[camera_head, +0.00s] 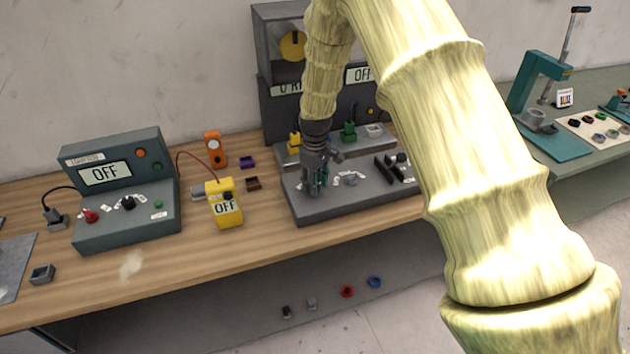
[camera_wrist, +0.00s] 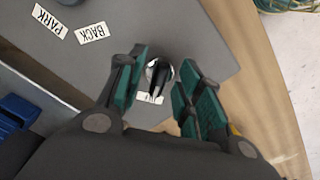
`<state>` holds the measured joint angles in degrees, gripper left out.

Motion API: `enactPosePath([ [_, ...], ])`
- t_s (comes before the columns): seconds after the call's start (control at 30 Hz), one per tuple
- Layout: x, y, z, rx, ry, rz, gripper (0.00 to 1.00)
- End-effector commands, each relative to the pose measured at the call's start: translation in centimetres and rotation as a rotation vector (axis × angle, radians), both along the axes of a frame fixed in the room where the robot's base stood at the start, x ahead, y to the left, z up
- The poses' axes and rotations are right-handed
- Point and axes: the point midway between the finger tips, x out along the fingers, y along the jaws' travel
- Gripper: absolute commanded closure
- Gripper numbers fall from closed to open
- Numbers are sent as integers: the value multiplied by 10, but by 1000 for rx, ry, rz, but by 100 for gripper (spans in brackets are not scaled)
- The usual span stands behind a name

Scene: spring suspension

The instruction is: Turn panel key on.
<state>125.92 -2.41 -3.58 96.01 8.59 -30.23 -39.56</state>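The grey panel machine (camera_head: 365,200) stands mid-bench, its upright display (camera_head: 361,75) reading OFF. A black key or knob on a round silver base (camera_wrist: 158,76) sits on its grey deck (camera_wrist: 150,25) near the edge, beside a partly hidden white label; my gripper hides it in the head view. My gripper (camera_head: 318,188) points down over the front left of the deck. In the wrist view, the teal-padded fingers of my gripper (camera_wrist: 160,82) are apart, one on each side of the key, with visible gaps. I cannot tell the fingertips' exact height.
PARK (camera_wrist: 49,22) and BACK (camera_wrist: 92,33) labels lie on the deck. Left of the machine are a yellow meter (camera_head: 224,203) reading OFF, an orange device (camera_head: 214,149) and another grey console (camera_head: 125,190) reading OFF. A teal press (camera_head: 545,110) stands at right.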

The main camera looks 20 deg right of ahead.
Motion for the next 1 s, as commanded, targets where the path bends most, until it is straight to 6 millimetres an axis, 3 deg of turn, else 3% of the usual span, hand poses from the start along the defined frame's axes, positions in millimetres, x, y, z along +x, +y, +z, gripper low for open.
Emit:
enactPosePath([
  [0.33, 0, 0, -3, 0, 0, 0, 64],
  [0.53, 0, 0, -3, 0, 0, 0, 99],
  [1.0, 0, 0, -3, -1, -1, -62, 100],
])
